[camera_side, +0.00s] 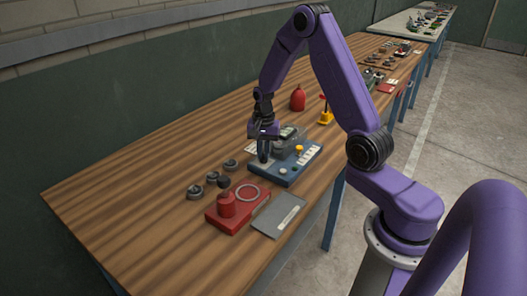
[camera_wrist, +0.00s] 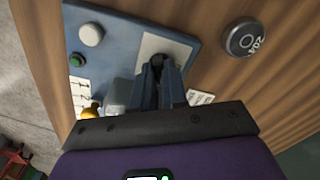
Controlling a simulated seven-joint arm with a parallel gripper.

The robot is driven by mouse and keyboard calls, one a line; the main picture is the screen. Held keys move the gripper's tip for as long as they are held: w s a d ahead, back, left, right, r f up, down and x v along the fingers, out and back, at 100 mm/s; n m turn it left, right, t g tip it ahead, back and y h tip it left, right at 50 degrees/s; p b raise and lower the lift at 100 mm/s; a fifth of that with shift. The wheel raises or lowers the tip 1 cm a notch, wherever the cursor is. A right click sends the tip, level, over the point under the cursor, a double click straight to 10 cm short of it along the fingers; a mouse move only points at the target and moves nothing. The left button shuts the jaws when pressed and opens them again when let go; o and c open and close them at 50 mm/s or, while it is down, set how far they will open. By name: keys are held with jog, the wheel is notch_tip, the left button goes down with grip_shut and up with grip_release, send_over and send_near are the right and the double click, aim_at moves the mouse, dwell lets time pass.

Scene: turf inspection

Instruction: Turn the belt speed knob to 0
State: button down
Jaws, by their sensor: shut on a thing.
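A blue control panel (camera_side: 291,173) stands on the wooden table in the side view; it also fills the upper left of the wrist view (camera_wrist: 118,22). On it, a pale dial plate (camera_wrist: 172,46) lies under my gripper (camera_wrist: 158,68). My gripper, also in the side view (camera_side: 264,155), points down and is shut on a dark knob between its fingers. The fingers hide most of the knob, so its pointer and setting cannot be read. A pale round cap (camera_wrist: 91,34) and a green button (camera_wrist: 76,60) sit on the same panel.
A dark disc (camera_wrist: 243,40) lies beside the panel. A red stand (camera_side: 232,212), several dark discs and a grey plate (camera_side: 278,215) are in front. A red bottle (camera_side: 298,99) and a yellow device (camera_side: 326,116) stand behind. The table's left side is bare.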

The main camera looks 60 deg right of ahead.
aim_at(263, 155)
jog(key=n, duration=0.6)
jog(key=shift+n, duration=0.3)
jog(key=n, duration=0.5)
jog(key=shift+n, duration=0.4)
jog(key=c, duration=1.2)
grip_release()
jog(key=shift+o, duration=0.2)
notch_tip(263, 155, up, 18)
jog(key=shift+f, duration=0.25)
